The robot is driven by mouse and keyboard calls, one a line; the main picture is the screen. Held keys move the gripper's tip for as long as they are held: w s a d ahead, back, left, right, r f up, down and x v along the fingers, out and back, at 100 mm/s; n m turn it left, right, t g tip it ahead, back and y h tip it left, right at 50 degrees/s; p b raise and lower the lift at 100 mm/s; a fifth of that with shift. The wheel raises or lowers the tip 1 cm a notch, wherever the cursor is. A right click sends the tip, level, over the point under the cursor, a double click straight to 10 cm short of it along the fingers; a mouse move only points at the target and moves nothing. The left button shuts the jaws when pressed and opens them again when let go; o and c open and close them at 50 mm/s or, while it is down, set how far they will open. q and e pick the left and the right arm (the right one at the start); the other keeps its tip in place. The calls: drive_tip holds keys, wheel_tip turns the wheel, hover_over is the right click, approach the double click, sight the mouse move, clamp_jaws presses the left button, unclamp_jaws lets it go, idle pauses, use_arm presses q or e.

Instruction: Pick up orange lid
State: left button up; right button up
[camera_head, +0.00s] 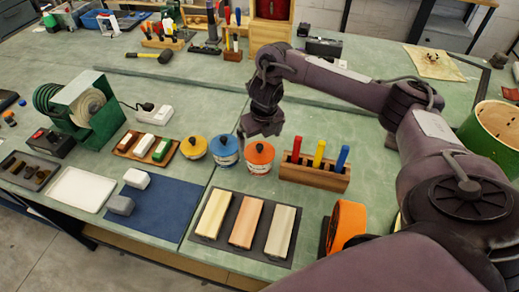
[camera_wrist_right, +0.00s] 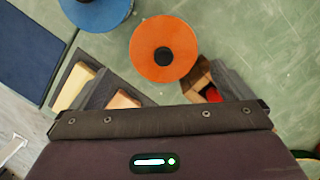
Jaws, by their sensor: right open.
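The orange lid (camera_head: 262,154) sits on a white can on the green bench, to the right of the blue lid (camera_head: 224,145) and the yellow lid (camera_head: 194,146). It has a dark round knob on top. My right gripper (camera_head: 260,134) is open and empty just above the orange lid, pointing down, and partly covers its back edge. In the right wrist view the orange lid (camera_wrist_right: 163,69) shows whole, between my two finger sides and slightly beyond them. The blue lid (camera_wrist_right: 96,12) lies to its upper left. My left gripper is not in view.
A wooden rack (camera_head: 315,174) with red, yellow and blue handles stands close to the right of the orange lid. A dark tray (camera_head: 231,240) with three wooden blocks lies in front. An orange tape-like roll (camera_head: 347,222) stands at front right.

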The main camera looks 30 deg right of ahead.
sight(260, 145)
drive_tip(key=shift+f, duration=0.6)
drive_tip(key=f, duration=0.2)
drive_tip(key=w+f+p, duration=0.1)
drive_tip(key=shift+d+f, duration=0.25)
drive_tip(key=shift+d, duration=0.05)
drive_tip(key=shift+f, duration=0.35)
drive_tip(key=c, duration=0.7)
drive_tip(key=shift+c, duration=0.3)
drive_tip(key=shift+r, duration=0.1)
